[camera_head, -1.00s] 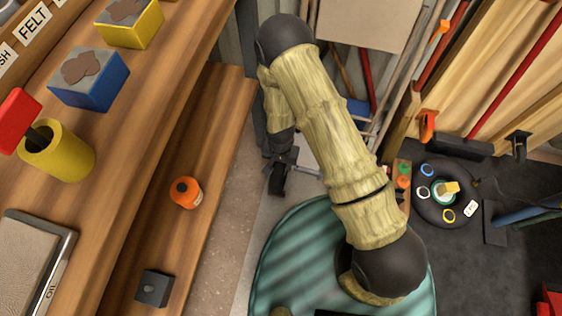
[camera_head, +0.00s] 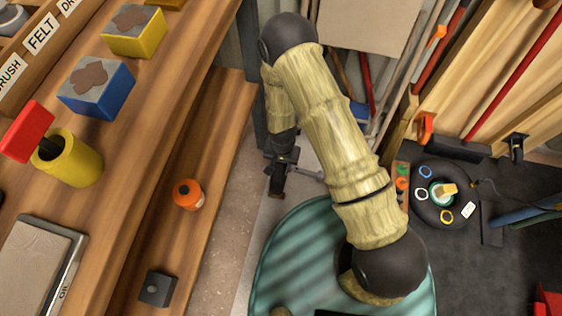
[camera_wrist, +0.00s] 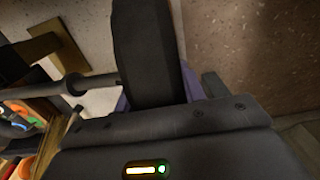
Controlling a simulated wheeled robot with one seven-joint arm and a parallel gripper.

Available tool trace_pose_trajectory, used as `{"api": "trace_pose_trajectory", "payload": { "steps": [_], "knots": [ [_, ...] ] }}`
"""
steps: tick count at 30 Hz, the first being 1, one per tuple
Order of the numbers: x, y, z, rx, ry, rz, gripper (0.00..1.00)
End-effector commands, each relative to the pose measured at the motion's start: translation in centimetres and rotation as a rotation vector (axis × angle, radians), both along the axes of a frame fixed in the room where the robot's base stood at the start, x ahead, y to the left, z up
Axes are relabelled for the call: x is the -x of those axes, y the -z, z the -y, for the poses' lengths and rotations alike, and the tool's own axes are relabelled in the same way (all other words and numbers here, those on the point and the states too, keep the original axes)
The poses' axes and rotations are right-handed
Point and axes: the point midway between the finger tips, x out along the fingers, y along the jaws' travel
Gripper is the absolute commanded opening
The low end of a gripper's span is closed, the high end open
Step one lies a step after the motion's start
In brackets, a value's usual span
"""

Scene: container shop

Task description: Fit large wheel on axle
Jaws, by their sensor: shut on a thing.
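The large wheel (camera_wrist: 145,55) is dark and stands nearly edge-on in the wrist view. It also shows as a small dark shape (camera_head: 278,187) in the head view. My gripper (camera_wrist: 160,102) is shut on its lower part, with purplish pads beside it. A grey axle (camera_wrist: 98,82) with a round collar runs in from the left and meets the wheel's left side in the picture. I cannot tell whether its end is in the hub, which is hidden. The axle also shows in the head view (camera_head: 310,174), just right of my gripper (camera_head: 284,160).
A wooden bench (camera_head: 150,165) at left holds a yellow cup (camera_head: 75,165) and blue and yellow blocks. An orange bottle (camera_head: 188,194) and a dark block (camera_head: 157,288) are on its lower shelf. A round black tray (camera_head: 430,208) is at right. Boards and tools lean behind.

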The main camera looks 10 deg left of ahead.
Motion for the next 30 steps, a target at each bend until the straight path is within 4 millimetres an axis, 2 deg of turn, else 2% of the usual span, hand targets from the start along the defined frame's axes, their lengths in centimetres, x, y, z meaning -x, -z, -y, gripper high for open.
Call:
{"api": "trace_pose_trajectory", "payload": {
  "steps": [30],
  "knots": [
    [0.2,-2.0,2.0,-0.119,0.002,0.008,0.0]
  ]
}}
